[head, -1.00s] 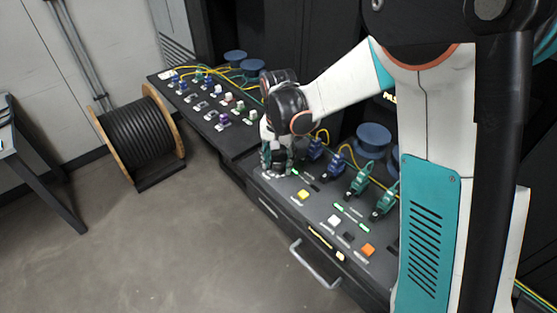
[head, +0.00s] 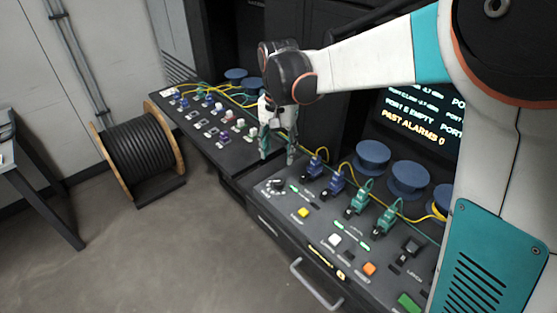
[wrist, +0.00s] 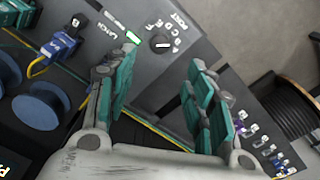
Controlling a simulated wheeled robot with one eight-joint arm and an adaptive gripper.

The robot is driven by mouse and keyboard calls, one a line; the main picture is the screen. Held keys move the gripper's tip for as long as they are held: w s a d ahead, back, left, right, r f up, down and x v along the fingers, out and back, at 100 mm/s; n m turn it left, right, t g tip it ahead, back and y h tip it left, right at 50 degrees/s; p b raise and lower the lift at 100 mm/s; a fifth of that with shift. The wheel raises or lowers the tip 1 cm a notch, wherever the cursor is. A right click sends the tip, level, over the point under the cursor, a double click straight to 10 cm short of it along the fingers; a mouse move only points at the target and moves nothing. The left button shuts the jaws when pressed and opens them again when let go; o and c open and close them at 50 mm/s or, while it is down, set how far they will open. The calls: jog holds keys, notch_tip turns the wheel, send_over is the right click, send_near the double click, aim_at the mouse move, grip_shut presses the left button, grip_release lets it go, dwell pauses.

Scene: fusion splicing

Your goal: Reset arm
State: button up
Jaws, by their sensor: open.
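My gripper (head: 277,150) is open and empty, with teal-padded fingers pointing down above the gap between the control console (head: 262,205) and the rear bench (head: 240,150). In the wrist view my gripper (wrist: 165,95) has its two fingers spread wide with nothing between them. A black rotary knob (wrist: 160,44) marked with port letters shows beyond the fingertips, apart from them. In the head view the knob (head: 275,185) stands at the console's left end, below my gripper.
Blue plugs (head: 315,165) and green plugs (head: 359,197) with yellow cables stand on the console. Buttons include yellow (head: 304,213) and orange (head: 369,269). Blue spools (head: 372,157) and a screen (head: 420,115) are behind. A cable drum (head: 140,150) stands on the floor; the floor in front is clear.

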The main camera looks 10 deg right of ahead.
jog(key=shift+r, duration=0.4)
jog(key=s+d+r+n+t, duration=0.25)
jog(key=s+d+r, duration=0.35)
jog(key=s, duration=0.3)
jog(key=s+d+f+n+t, duration=0.1)
jog(key=s+d+t, duration=0.1)
jog(key=s, duration=0.4)
jog(key=s+d+n+t, duration=0.1)
jog(key=s+d+t, duration=0.1)
jog(key=s+d, duration=0.2)
jog(key=s, duration=0.3)
jog(key=shift+s+f+n+t, duration=0.15)
jog(key=shift+f+n+t, duration=0.2)
jog(key=shift+f, duration=0.05)
